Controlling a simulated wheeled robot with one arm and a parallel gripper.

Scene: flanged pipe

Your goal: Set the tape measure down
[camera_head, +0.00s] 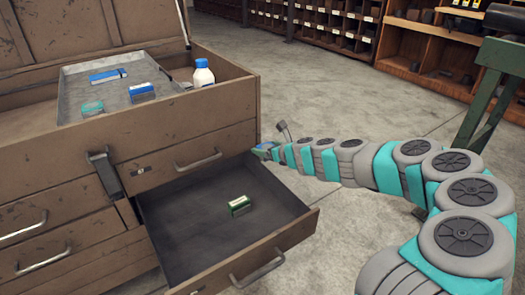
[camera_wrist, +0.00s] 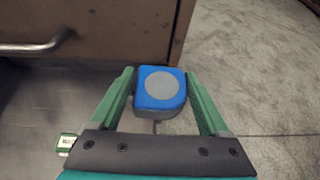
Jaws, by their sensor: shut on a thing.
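The tape measure (camera_wrist: 160,88) is a blue rounded block with a grey disc on its face. In the wrist view it sits between the two green fingers of my gripper (camera_wrist: 159,78), which is shut on it. In the head view my gripper (camera_head: 266,150) is small, at the far end of the arm, beside the chest front and above the back right corner of the open lower drawer. The tape measure is hard to make out there. Whether it hangs over the drawer or just outside it is not clear.
The open drawer (camera_head: 185,245) holds one small green and white box (camera_head: 239,207); the rest of its floor is bare. The brown chest (camera_head: 50,190) has an open top with a grey tray (camera_head: 70,95), several small boxes and a white bottle (camera_head: 203,74). Concrete floor lies to the right.

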